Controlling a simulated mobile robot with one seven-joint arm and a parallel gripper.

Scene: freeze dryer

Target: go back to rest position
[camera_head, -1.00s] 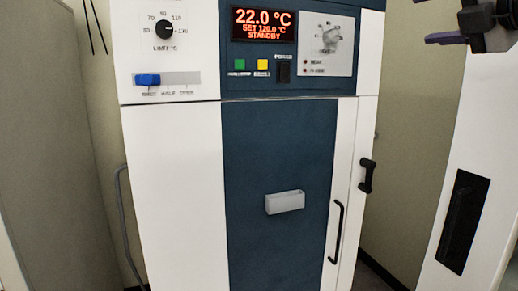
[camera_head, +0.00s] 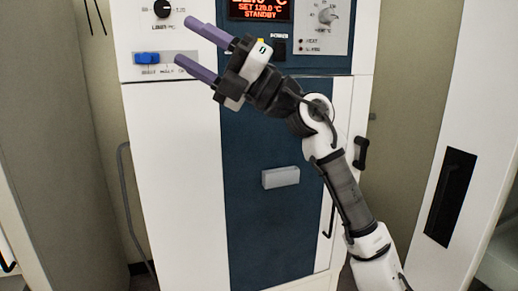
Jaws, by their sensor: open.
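My gripper (camera_head: 186,42) is in the upper middle of the head view, in front of the machine's control panel. Its two purple fingers are spread apart and point to the upper left, with nothing between them. My arm rises from the lower right across the front of the machine. The machine (camera_head: 175,180) is a white cabinet with a dark blue centre panel. Its display (camera_head: 261,12) reads SET 120.0 °C and STANDBY; the top line is cut off. The gripper and wrist hide part of the panel, including the coloured buttons. Whether the fingers touch the machine I cannot tell.
A blue slider (camera_head: 147,58) sits at the left of its track, left of the fingers. A grey box handle (camera_head: 281,178) and a black door handle (camera_head: 361,153) stick out. Grey cabinet sides stand at left; a white unit (camera_head: 470,130) stands at right.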

